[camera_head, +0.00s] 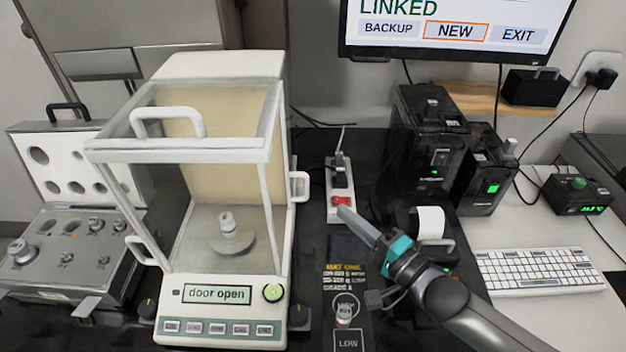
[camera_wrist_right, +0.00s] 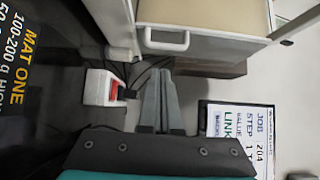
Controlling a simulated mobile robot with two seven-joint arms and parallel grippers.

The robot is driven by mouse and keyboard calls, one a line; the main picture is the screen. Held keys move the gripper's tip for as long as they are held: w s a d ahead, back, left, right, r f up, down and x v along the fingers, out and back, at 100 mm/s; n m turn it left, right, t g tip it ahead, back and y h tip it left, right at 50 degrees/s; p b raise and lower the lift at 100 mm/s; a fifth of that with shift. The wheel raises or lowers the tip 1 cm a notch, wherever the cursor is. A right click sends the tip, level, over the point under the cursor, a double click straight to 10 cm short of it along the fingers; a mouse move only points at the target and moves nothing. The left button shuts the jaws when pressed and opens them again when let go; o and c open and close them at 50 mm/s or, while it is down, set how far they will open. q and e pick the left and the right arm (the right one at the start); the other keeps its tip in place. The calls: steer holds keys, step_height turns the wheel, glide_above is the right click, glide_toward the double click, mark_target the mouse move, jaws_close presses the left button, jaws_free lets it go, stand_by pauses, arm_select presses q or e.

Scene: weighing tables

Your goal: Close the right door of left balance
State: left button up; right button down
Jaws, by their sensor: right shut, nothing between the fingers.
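The balance (camera_head: 228,292) stands left of centre, a glass-sided case with a white frame. Its display (camera_head: 217,294) reads "door open". The right door's white handle (camera_head: 300,187) is toward the back of the right side, and the front part of that side looks open. A handle (camera_wrist_right: 167,40) also shows on the balance in the right wrist view. A small metal weight (camera_head: 228,225) stands on the pan inside. My right gripper (camera_head: 345,213) is shut and empty, right of the balance and apart from the handle. In the wrist view its fingertips (camera_wrist_right: 160,75) point toward the handle.
A power strip (camera_head: 340,188) with a red switch stands close behind my right fingertips. Black boxes (camera_head: 428,140) and a paper roll (camera_head: 431,222) stand to the right. A dark mat (camera_head: 345,270) lies in front.

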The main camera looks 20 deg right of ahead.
arm_select(q)
steer(key=shift+s+f+b, duration=0.7)
steer(key=shift+f+b, duration=0.15)
steer(key=shift+f, duration=0.05)
arm_select(e)
steer(key=x, duration=0.9)
arm_select(q)
steer(key=shift+s, duration=0.2)
arm_select(e)
steer(key=shift+a, duration=0.1)
arm_select(q)
step_height(320, 180, up, 9)
steer(key=p, duration=0.9)
arm_select(e)
steer(key=s+a, duration=0.4)
steer(key=s, duration=1.1)
steer(key=shift+s+a, duration=0.2)
steer(key=shift+a, duration=0.05)
arm_select(q)
steer(key=shift+s+f, duration=0.1)
arm_select(e)
steer(key=shift+s, duration=0.1)
